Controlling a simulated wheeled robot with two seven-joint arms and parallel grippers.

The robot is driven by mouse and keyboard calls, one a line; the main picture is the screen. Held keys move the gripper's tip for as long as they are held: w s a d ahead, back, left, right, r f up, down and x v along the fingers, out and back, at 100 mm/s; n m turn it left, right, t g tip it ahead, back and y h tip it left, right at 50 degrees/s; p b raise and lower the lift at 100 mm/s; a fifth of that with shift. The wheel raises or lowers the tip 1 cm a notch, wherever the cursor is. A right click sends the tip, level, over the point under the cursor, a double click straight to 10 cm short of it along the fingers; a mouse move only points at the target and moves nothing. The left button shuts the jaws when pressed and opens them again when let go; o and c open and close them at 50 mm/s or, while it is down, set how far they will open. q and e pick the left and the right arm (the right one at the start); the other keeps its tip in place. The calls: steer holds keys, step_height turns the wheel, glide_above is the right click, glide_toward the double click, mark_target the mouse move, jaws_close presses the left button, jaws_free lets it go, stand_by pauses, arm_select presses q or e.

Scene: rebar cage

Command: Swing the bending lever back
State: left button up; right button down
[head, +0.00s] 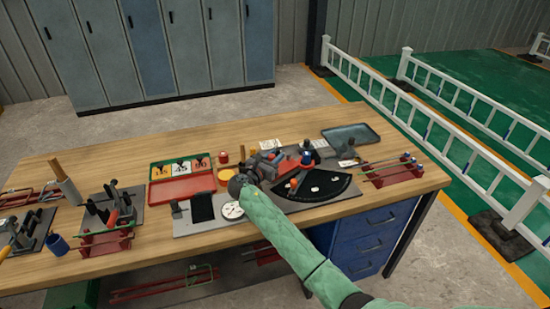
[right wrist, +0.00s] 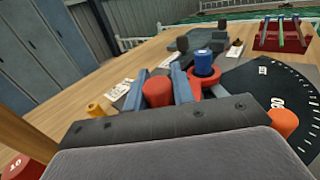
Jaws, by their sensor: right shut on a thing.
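The bender stands at the right of the bench, with a black fan-shaped angle plate (head: 318,188) that also shows in the right wrist view (right wrist: 275,95). Its red lever (head: 287,166) lies at the left side of the plate. A blue cylinder (right wrist: 204,62) stands on a red round base in the middle of the bender. My right gripper (head: 268,168) is at the lever's left end; its two fingers (right wrist: 160,86) are shut around an upright red grip (right wrist: 158,92). The gripper body hides the lower part of the grip. My left gripper is not in view.
An orange peg (right wrist: 283,122) stands on the angle plate. A red rack with rods (head: 392,172) is to the right, a dark tray (head: 350,136) behind. A red tray (head: 182,189), a white round dial (head: 232,211) and several tools lie to the left. Bare wood runs along the back.

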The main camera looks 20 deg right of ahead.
steer(key=c, duration=1.2)
jaws_free()
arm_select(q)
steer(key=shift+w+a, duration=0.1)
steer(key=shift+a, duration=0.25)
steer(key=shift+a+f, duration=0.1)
arm_select(e)
steer(key=shift+s+a+f, duration=0.1)
steer(key=shift+s+a, duration=0.15)
steer(key=shift+a, duration=0.1)
steer(key=b+v, duration=0.2)
steer(key=v, duration=0.3)
steer(key=shift+s+a+b, duration=0.2)
steer(key=shift+b, duration=0.1)
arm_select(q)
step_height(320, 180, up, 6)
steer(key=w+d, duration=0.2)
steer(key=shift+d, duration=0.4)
arm_select(e)
steer(key=shift+s+a, duration=0.45)
steer(key=shift+a, duration=0.05)
